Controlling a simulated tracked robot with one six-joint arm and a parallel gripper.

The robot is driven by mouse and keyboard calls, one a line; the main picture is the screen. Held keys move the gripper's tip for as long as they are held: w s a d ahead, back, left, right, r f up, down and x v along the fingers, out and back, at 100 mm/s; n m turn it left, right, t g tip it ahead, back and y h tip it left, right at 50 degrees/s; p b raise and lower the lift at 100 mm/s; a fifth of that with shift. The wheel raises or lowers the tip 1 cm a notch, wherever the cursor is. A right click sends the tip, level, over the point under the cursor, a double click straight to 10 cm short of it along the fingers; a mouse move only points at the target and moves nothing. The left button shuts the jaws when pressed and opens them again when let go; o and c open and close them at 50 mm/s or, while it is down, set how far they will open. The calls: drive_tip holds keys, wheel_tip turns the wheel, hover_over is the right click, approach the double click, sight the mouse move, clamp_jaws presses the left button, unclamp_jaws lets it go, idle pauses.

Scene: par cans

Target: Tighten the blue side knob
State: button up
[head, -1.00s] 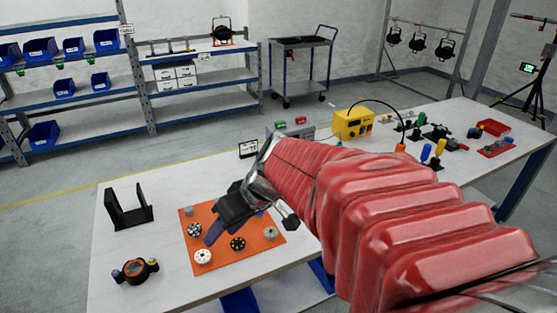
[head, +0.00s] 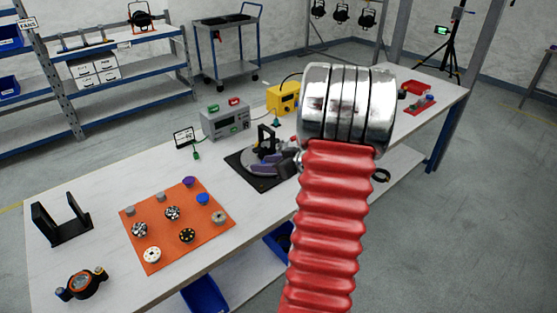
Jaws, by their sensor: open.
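A small blue knob-like piece (head: 203,199) sits near the right edge of an orange mat (head: 160,237). A black-based fixture (head: 270,187) with a grey round part and a dark upright stands right of the mat; I cannot make out a blue side knob on it. My gripper (head: 262,169) is at this fixture, its dark purplish fingers low over the round part. It is open; whether it touches anything cannot be told. My red-sleeved arm and its silver joint cover the view just to the right.
Several other knobs, including a purple one (head: 189,181), sit on the mat. A black U-shaped bracket (head: 62,226) and a round black device (head: 82,285) stand at left. A grey instrument (head: 226,121) and yellow box (head: 284,97) stand behind. The table's front edge is close.

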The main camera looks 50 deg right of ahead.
drive_tip(key=s+d+f+h, duration=0.2)
drive_tip(key=s+d, duration=0.1)
drive_tip(key=d, duration=0.3)
drive_tip(key=s+d+f+m+h, duration=0.1)
drive_tip(key=s+d+f, duration=0.2)
drive_tip(key=s+d, duration=0.1)
drive_tip(key=shift+d+f+t+h, duration=0.15)
drive_tip(key=shift+d+t+h, duration=0.2)
drive_tip(key=shift+d, duration=0.5)
drive_tip(key=x, duration=1.3)
drive_tip(key=shift+w+f, duration=0.3)
drive_tip(key=shift+c, duration=0.4)
drive_tip(key=c, duration=1)
